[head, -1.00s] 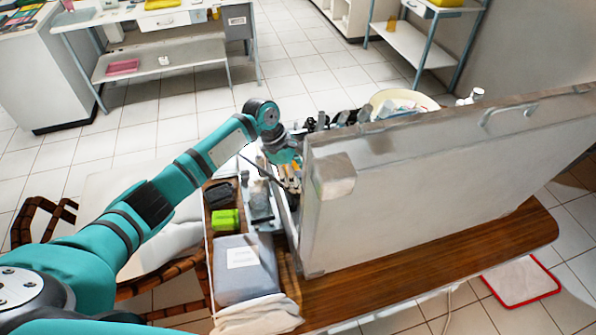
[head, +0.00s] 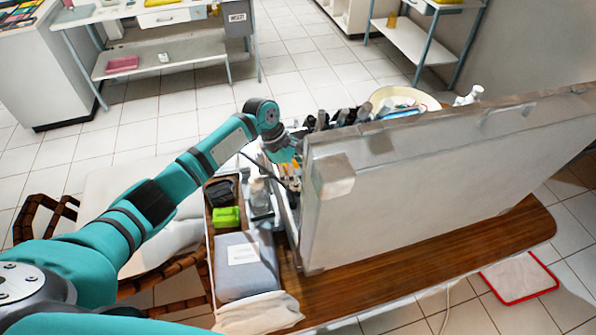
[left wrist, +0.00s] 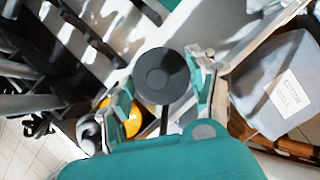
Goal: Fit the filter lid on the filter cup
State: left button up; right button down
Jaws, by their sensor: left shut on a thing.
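My left gripper (head: 288,170) is at the left end of the big pale case, partly hidden by the case's raised panel. In the left wrist view the gripper (left wrist: 162,82) has its fingers on either side of a dark round disc, which looks like the filter lid (left wrist: 160,74). It is shut on the disc, whose flat face is toward the camera. I cannot make out the filter cup for certain in either view. An orange round thing (left wrist: 131,124) shows beyond the left finger. My right gripper is not in view.
The raised panel (head: 430,185) of the pale case stands on the wooden table (head: 400,258). Left of it, a long tray holds a green block (head: 227,217) and a grey box (head: 246,268). Several dark upright things (head: 345,117) crowd behind the panel.

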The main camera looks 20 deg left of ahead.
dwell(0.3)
pick_arm(q)
jog(key=o, duration=1.1)
jog(key=v, duration=1.2)
